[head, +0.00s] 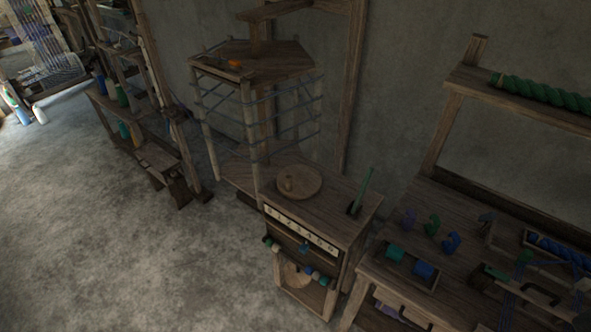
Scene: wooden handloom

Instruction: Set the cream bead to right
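A wooden cabinet (351,206) stands in the middle of the head view. The beads are too small and dark to tell surely which is the cream one. Neither of my grippers is in view.
A round wooden disc (298,182) and a green lever (361,190) are on the cabinet top. A bench (456,275) with coloured spools stands close on the right. A post frame (255,110) stands behind. Open floor (130,260) lies to the left.

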